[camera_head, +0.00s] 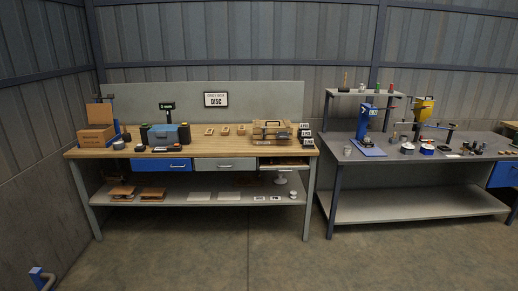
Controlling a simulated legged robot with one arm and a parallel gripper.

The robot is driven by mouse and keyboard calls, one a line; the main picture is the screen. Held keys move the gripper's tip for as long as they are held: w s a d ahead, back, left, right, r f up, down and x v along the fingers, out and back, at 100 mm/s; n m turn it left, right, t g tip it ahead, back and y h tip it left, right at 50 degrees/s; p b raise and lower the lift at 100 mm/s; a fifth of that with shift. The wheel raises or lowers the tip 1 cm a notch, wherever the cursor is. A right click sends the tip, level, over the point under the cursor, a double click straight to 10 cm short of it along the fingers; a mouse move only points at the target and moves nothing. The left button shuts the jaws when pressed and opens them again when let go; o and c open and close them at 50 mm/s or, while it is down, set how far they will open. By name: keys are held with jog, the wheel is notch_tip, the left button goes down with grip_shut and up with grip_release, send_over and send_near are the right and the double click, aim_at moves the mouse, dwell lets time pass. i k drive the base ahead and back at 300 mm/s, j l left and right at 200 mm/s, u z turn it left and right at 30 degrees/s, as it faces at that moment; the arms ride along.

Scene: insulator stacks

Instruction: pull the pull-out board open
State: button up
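A wooden-topped workbench (190,150) stands at the left against the wall. Under its top, at the right end, is an open bay with a thin, pale flat board edge (284,163), which looks like the pull-out board. It is small here, and I cannot tell how far out it sits. A blue drawer (161,165) and a grey drawer (232,165), each with a handle, are to its left and look shut.
A lower shelf (220,187) holds small items. A grey table (420,148) stands to the right. A blue object (41,276) is at lower left. The floor in front is clear.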

aim_at(280, 163)
jog(key=i+u, duration=0.15)
jog(key=i, duration=0.75)
jog(key=i+l+u, duration=0.15)
jog(key=i, duration=0.7)
jog(key=i+j+z, duration=0.1)
jog(key=i, duration=0.45)
jog(key=i+j+z, duration=0.1)
jog(key=i+j, duration=0.2)
jog(key=i, duration=0.2)
jog(key=i+j+z, duration=0.15)
jog(key=i+j, duration=0.15)
jog(key=i, duration=0.2)
jog(key=i+j+z, duration=0.1)
jog(key=i+j, duration=0.25)
jog(key=i, duration=0.15)
